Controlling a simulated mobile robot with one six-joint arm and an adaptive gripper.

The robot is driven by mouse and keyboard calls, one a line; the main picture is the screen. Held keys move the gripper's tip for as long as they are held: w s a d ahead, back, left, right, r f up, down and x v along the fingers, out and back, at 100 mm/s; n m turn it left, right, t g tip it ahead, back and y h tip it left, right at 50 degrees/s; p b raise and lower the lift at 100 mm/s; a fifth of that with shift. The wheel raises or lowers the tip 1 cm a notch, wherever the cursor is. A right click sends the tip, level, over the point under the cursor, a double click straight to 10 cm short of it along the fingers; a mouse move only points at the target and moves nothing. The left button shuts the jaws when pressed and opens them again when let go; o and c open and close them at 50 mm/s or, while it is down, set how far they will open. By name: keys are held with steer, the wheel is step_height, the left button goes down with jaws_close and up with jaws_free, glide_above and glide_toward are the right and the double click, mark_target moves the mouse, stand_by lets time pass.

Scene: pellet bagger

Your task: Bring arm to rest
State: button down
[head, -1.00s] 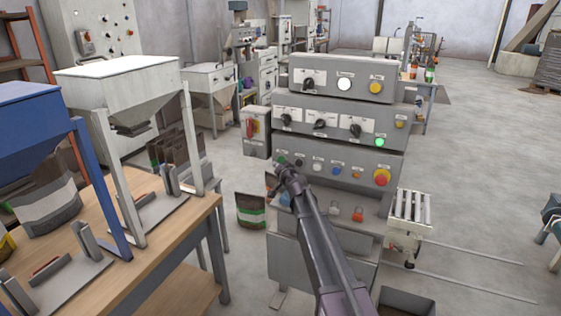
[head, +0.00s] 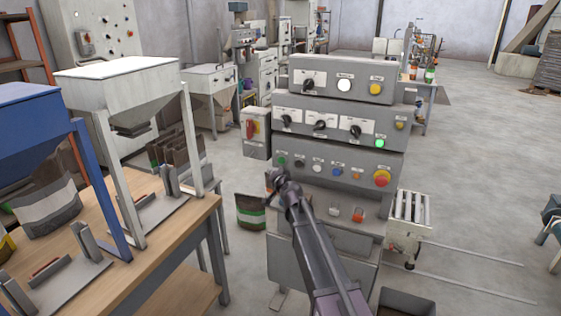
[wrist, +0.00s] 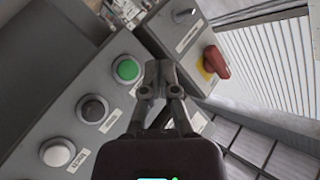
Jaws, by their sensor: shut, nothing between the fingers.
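My gripper (wrist: 157,82) is shut and empty. In the wrist view its fingertips appear beside a green button (wrist: 127,69) on the grey control panel (wrist: 60,105). A dark button (wrist: 92,108) and a white button (wrist: 57,152) lie in the same row. In the head view my arm reaches up from the bottom, and my gripper (head: 277,181) is at the left end of the lowest panel row (head: 345,168). Whether the fingertips touch the panel cannot be told.
A grey switch box with a red rotary handle (head: 251,129) stands left of the panel. A wooden workbench (head: 190,225) with hoppers (head: 120,85) fills the left. A small roller conveyor (head: 410,210) is at the panel's right. Open floor (head: 490,170) lies right.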

steer(key=s+d+f+n+g+h+p, duration=0.1)
steer(key=s+d+g, duration=0.4)
steer(key=s, duration=0.8)
steer(key=s+d+f+n+g+h+p, duration=0.1)
steer(key=s+d+f+g+h+p, duration=0.2)
steer(key=s+d, duration=0.5)
steer(key=s+d+f+n+g+h+p, duration=0.1)
steer(key=s+d+f+g+p, duration=0.2)
steer(key=s, duration=1.5)
steer(key=d+g+p, duration=0.1)
steer(key=d+g, duration=0.3)
steer(key=shift+d+f+h, duration=0.2)
steer(key=shift+d+h, duration=0.15)
steer(key=shift+h, duration=0.05)
steer(key=shift+s, duration=0.1)
